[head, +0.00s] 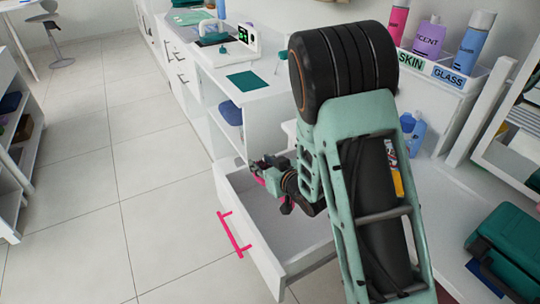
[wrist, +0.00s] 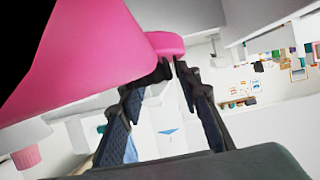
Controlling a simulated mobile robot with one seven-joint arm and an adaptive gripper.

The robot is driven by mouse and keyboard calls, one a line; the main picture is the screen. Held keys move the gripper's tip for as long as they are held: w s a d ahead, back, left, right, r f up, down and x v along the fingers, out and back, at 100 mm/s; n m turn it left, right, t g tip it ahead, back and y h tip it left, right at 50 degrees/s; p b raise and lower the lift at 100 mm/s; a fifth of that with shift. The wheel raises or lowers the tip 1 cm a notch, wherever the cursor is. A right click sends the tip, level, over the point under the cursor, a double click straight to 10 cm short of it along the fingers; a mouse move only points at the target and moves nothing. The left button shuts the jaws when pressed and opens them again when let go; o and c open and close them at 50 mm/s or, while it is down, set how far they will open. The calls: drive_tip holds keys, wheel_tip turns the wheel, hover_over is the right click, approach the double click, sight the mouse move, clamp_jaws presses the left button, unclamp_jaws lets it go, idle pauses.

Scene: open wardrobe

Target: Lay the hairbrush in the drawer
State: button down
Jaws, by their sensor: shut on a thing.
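The hairbrush (head: 272,182) shows as a small pink piece at my gripper (head: 263,170) in the head view. In the wrist view the pink hairbrush (wrist: 85,55) is large and close, filling the upper left. The fingertips of my gripper (wrist: 172,66) are closed on its narrow pink end. The bristles are not visible. The white drawer (head: 290,268) is pulled open, with a pink bar handle on its front. My gripper and the hairbrush are above the drawer's far left part. The visible part of the drawer floor is bare; my arm hides the rest.
A white counter (head: 262,92) with a teal mat lies behind the drawer. Bottles in a labelled white rack (head: 452,75) stand at the upper right. A teal case (head: 510,245) is at the lower right. The tiled floor (head: 160,200) left of the drawer is clear.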

drive_tip(key=shift+a+f+b, duration=0.1)
drive_tip(key=shift+f+b, duration=3.7)
drive_tip(key=shift+f, duration=2.55)
drive_tip(key=c, duration=1.3)
unclamp_jaws()
drive_tip(key=shift+o, duration=1)
drive_tip(key=shift+r+p, duration=3.15)
drive_tip(key=shift+r, duration=1.9)
